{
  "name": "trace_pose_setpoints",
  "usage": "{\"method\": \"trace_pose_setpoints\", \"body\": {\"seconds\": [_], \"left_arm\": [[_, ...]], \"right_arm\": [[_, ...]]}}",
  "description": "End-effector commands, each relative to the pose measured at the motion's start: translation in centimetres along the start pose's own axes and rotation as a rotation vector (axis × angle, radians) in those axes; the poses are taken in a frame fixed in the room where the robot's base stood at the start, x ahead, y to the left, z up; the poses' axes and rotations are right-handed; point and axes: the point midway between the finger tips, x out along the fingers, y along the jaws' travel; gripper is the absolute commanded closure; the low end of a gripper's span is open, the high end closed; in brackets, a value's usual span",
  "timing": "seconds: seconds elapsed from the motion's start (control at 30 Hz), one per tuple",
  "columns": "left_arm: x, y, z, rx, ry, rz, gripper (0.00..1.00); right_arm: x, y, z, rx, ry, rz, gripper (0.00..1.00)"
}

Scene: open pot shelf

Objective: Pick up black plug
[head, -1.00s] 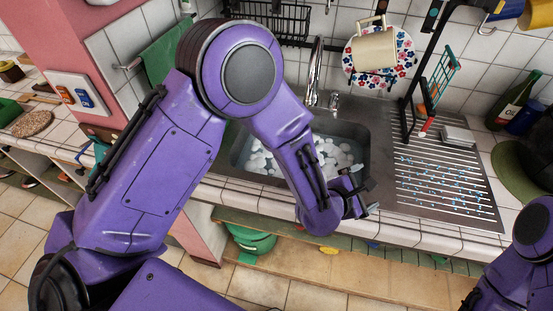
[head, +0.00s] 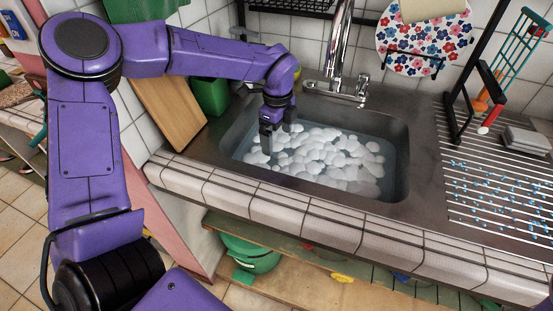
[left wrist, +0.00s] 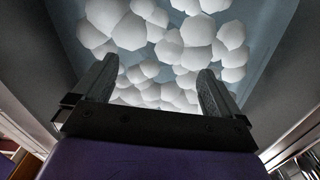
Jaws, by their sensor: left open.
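I cannot make out a black plug in any view; the foam and water cover the sink's bottom. The sink (head: 402,150) holds water with white foam balls (head: 335,158) floating on it. My left gripper (head: 268,148) points down into the sink's left part, close to the foam. In the left wrist view the fingers of the left gripper (left wrist: 155,85) are apart and nothing is between them but foam further off. My right gripper is not in view.
The tap (head: 340,50) rises behind the sink. A drying rack (head: 480,110) and ribbed drainboard (head: 500,195) lie to the right. A wooden board (head: 168,108) and green container (head: 210,95) stand left of the sink. A tiled edge (head: 300,220) runs along the front.

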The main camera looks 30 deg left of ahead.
Motion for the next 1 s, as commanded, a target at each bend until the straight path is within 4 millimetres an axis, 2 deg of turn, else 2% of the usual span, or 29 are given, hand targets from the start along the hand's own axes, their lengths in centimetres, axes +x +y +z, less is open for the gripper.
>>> {"method": "trace_pose_setpoints", "body": {"seconds": [0.17,0.4,0.67,0.7,0.77,0.8,0.87,1.0], "left_arm": [[2.1,-0.1,0.0,0.002,-0.003,0.002,0.01],[6.2,-0.2,0.6,0.001,-0.003,0.002,0.01],[6.9,-0.2,0.6,0.000,-0.003,-0.002,0.01],[6.9,-0.2,0.7,0.000,-0.003,-0.002,0.08],[6.9,-0.2,0.7,-0.001,-0.003,-0.002,0.27],[6.9,-0.2,0.7,-0.001,-0.003,-0.002,0.40],[6.9,-0.2,0.7,-0.001,-0.003,-0.001,0.60],[6.9,-0.2,0.7,-0.001,-0.003,-0.001,0.62]], "right_arm": [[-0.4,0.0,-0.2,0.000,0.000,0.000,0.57],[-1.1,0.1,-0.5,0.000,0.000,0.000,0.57],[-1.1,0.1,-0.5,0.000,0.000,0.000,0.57],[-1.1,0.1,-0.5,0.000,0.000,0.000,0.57],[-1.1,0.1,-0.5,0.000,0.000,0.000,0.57],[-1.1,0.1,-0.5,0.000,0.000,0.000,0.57],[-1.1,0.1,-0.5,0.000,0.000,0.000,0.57],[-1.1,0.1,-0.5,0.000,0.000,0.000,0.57]]}}
